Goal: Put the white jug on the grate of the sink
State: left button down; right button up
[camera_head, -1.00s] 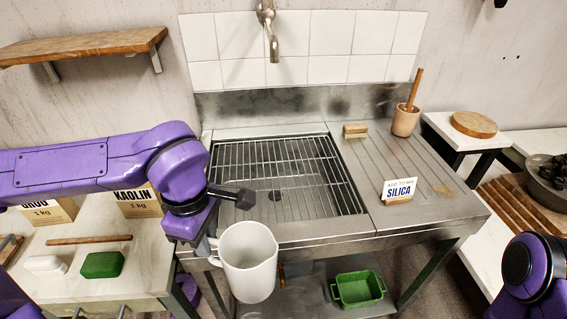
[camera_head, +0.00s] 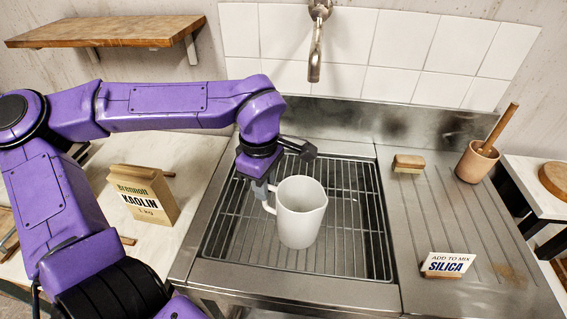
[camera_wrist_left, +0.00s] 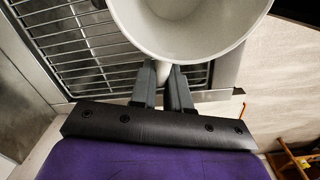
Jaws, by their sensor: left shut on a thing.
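The white jug (camera_head: 301,214) is upright over the grate (camera_head: 346,244) of the steel sink in the head view. I cannot tell whether its base touches the bars. My left gripper (camera_head: 268,199) is shut on the jug's handle, at the jug's left side. In the left wrist view the jug (camera_wrist_left: 190,30) shows from above, empty, with its handle between the two fingers (camera_wrist_left: 163,75). The grate (camera_wrist_left: 85,50) lies beneath and to the left there. My right gripper is not in view.
A tap (camera_head: 316,45) hangs above the sink's back. A KAOLIN bag (camera_head: 143,195) stands left. The grate around the jug is clear.

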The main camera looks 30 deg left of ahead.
pick_arm(q)
jog(key=w+a+f+p, duration=0.1)
jog(key=w+a+f, duration=0.1)
jog(key=w, duration=0.3)
jog(key=w+a+f+p, duration=0.2)
jog(key=w+a, duration=0.1)
jog(key=w, duration=0.3)
jog(key=shift+w, duration=0.1)
jog(key=c, duration=1.1)
grip_release()
jog(key=shift+f, duration=0.1)
notch_tip(320, 180, up, 8)
jog(key=shift+b, duration=0.3)
